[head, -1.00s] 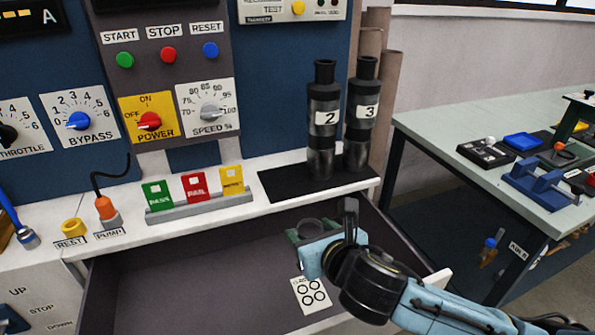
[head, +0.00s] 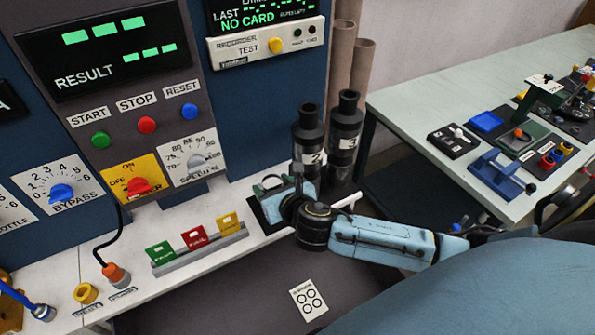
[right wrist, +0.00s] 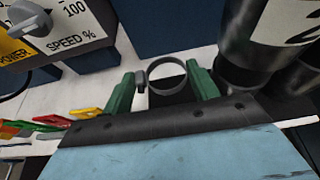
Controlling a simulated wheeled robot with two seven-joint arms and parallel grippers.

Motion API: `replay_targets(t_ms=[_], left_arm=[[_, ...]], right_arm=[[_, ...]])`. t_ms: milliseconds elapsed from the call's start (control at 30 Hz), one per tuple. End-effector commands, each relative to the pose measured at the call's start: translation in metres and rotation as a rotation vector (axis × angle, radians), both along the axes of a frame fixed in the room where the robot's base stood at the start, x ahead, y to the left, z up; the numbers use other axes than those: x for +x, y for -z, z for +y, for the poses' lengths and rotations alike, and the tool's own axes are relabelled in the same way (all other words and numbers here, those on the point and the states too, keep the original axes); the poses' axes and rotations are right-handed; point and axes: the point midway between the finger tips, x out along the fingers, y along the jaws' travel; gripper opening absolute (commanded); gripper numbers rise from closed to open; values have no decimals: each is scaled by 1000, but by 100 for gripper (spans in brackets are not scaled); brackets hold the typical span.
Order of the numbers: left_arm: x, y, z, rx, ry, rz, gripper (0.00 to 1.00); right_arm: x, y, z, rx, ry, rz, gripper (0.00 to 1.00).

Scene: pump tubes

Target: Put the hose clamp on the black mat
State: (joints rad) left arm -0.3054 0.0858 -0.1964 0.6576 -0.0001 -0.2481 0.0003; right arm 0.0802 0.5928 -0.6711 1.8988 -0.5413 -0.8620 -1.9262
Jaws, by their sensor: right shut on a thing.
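The hose clamp is a thin grey metal ring (right wrist: 168,77) with a small screw housing on its left side. My right gripper (right wrist: 163,88) is shut on it, with a green finger on each side. In the head view the right gripper (head: 272,187) is above the left part of the black mat (head: 265,217), and the clamp is small and partly hidden there. I cannot tell whether the clamp touches the mat. My left gripper is not in view.
A rack of coloured cards (head: 195,240) is to the left. The open drawer (head: 215,295) lies below, with a label sheet (head: 309,298) in it.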

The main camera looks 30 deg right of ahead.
Motion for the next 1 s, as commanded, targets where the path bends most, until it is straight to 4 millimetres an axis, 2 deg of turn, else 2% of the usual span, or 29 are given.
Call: replay_targets(t_ms=[33, 167, 400, 667, 833, 1000], left_arm=[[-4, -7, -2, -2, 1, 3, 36], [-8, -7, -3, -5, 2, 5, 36], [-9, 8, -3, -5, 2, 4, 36], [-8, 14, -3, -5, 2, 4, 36], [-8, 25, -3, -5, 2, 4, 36], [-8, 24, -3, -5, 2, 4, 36]], right_arm=[[0, -4, 0, -1, 0, 4, 38], [0, 3, -1, 0, -1, 6, 38], [0, 50, -1, -1, 1, 8, 38], [0, 70, -1, -1, -2, 5, 38], [0, 96, -1, -1, 0, 6, 38], [0, 98, -1, 0, -1, 5, 38]])
